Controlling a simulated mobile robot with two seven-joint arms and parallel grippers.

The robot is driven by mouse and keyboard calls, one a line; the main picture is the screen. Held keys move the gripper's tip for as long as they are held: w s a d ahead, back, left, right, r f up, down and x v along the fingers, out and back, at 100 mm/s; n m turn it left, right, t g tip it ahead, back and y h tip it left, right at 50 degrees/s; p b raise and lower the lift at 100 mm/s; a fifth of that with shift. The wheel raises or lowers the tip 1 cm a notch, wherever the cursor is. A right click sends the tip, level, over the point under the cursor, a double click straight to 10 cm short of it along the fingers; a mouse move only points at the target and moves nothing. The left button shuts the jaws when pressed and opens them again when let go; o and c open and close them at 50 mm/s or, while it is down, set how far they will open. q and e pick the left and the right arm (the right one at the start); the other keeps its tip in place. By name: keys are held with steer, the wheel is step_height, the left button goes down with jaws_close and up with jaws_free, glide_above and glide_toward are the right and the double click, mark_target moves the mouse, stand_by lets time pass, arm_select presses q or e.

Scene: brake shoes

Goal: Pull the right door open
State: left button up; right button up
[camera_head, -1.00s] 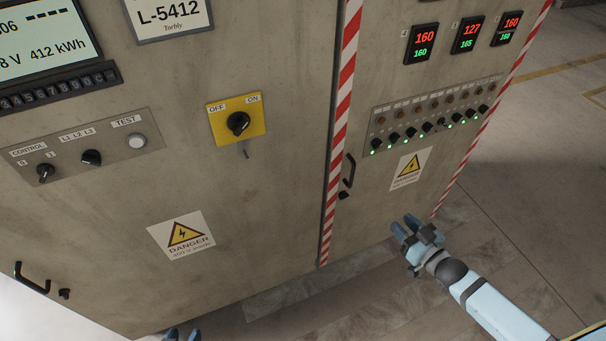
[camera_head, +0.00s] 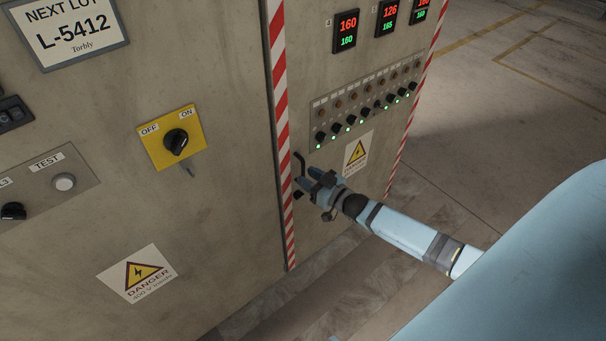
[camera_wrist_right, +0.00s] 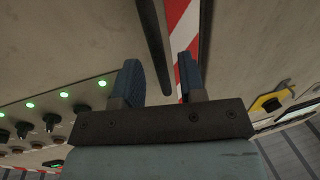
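The right door (camera_head: 325,215) is the narrow cabinet front with the controller displays and looks closed. Its dark bar handle (camera_head: 300,165) stands by the red-and-white striped edge. My right gripper (camera_head: 307,177) is at this handle, reaching in from the right. In the right wrist view, my right gripper (camera_wrist_right: 158,82) has its two blue fingers spread apart. The dark handle (camera_wrist_right: 153,45) runs down between them, with gaps visible on both sides. Only a tiny sliver at the bottom edge of the head view may be my left gripper (camera_head: 335,338); its fingers cannot be made out.
A row of knobs with green lamps (camera_head: 365,105) and a warning label (camera_head: 357,152) sit on the right door. The left cabinet front bears a yellow OFF/ON switch (camera_head: 172,138). Open floor (camera_head: 500,130) lies to the right of the cabinet.

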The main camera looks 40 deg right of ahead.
steer(key=shift+x, duration=1.15)
jaws_close()
